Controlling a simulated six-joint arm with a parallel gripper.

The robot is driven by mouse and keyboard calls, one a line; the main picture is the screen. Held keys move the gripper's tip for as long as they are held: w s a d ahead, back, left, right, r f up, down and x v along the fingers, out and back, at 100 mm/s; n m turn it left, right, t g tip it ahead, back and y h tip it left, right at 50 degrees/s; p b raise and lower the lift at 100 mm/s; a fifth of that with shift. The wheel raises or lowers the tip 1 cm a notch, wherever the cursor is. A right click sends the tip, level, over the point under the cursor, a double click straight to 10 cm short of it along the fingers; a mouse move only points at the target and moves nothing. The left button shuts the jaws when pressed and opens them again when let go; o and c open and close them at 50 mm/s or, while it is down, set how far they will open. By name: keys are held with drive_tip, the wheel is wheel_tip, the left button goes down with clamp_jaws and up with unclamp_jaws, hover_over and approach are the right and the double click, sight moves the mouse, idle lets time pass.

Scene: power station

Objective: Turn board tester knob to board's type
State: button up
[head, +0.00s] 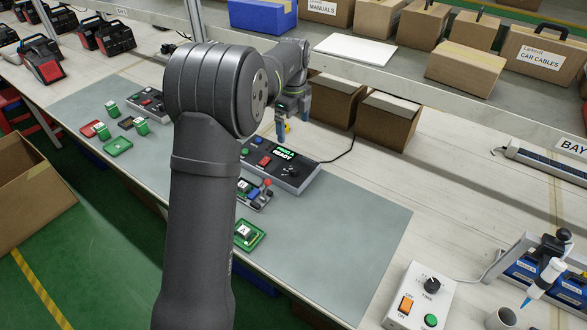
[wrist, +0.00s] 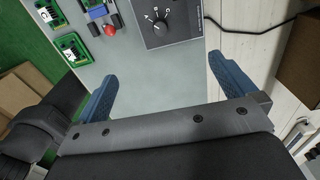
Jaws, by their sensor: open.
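The board tester (head: 307,183) is a dark box with a lit green display reading READY on its last line. A green board (head: 249,235) with a chip marked A lies on the mat in front of the tester. It also shows in the wrist view (wrist: 72,48). My gripper (wrist: 162,67) is open and empty, apart from the knob. In the head view it is above the tester's far side.
Another green board (head: 245,187) sits beside the tester near blue and red parts. More boards (head: 118,147) lie at the mat's left. A cable runs from the tester towards cardboard boxes (head: 385,120). A white control box (head: 420,300) stands front right. The mat (head: 350,225) right of the tester is clear.

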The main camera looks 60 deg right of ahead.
drive_tip(key=shift+r, duration=0.85)
